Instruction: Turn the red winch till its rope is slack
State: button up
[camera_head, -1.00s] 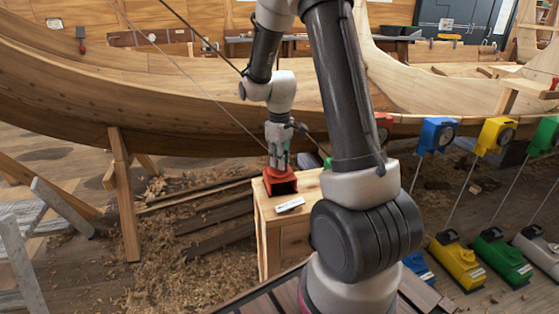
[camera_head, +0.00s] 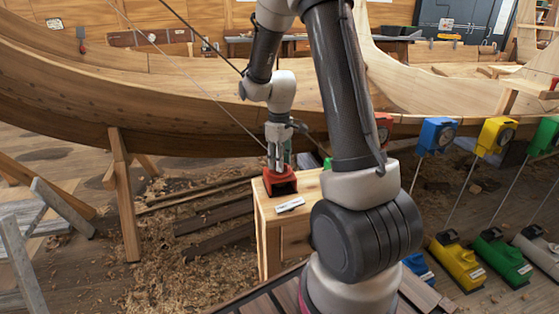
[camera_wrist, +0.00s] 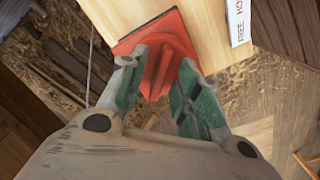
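The red winch (camera_head: 281,183) sits on top of a wooden stand, left of my large arm link in the head view. It also shows in the wrist view (camera_wrist: 176,38), with a raised red part reaching toward my gripper. My gripper (camera_head: 278,166) points down right over the winch. In the wrist view its two green-padded fingers (camera_wrist: 160,84) straddle the raised red part, one on each side. I cannot tell whether both pads press on it. A thin pale rope (camera_head: 215,97) runs from the upper left down toward the winch and looks straight.
The stand (camera_head: 266,232) carries a white label (camera_head: 290,205), partly readable as "FREE" in the wrist view. The wooden hull (camera_head: 200,120) rises close behind my gripper. Blue (camera_head: 437,136), yellow (camera_head: 496,137) and green devices stand to the right. Shavings and planks cover the floor at left.

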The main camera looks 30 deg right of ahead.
notch_tip(320, 180, up, 12)
dwell(0.5)
dwell(0.4)
jog(key=s+a+r+m+t, duration=0.2)
jog(key=s+r+m, duration=0.1)
jog(key=s, duration=0.8)
jog(key=s+a+r+m+t, duration=0.2)
jog(key=s+r, duration=0.4)
jog(key=s, duration=0.6)
jog(key=shift+s+a+m, duration=0.3)
jog(key=shift+a+m, duration=0.1)
jog(key=shift+a, duration=0.15)
jog(key=shift+r, duration=0.1)
